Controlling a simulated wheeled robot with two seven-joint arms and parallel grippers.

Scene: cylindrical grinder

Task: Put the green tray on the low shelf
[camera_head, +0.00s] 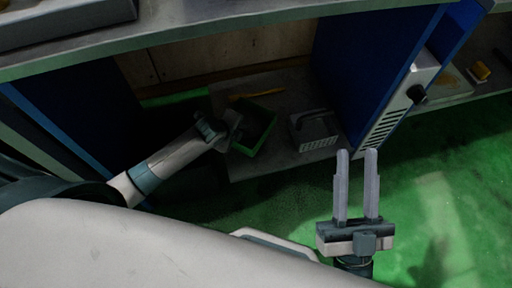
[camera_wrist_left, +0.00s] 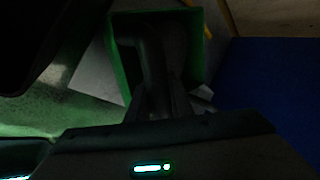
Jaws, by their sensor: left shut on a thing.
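The green tray (camera_head: 264,140) is over the front part of the grey low shelf (camera_head: 283,88), under the workbench. Whether it touches the shelf I cannot tell. In the left wrist view the green tray (camera_wrist_left: 197,48) lies around and beyond my left gripper's dark fingers (camera_wrist_left: 155,92); the grip itself is dark. My right gripper (camera_head: 357,168) is open and empty, in front of the shelf above the green floor.
A grey box-like thing with a handle (camera_head: 313,132) stands on the shelf right of the tray. A yellow-orange object (camera_head: 256,95) lies behind the tray. Blue panels (camera_head: 365,55) bound the right side, and the workbench top (camera_head: 200,35) overhangs the shelf.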

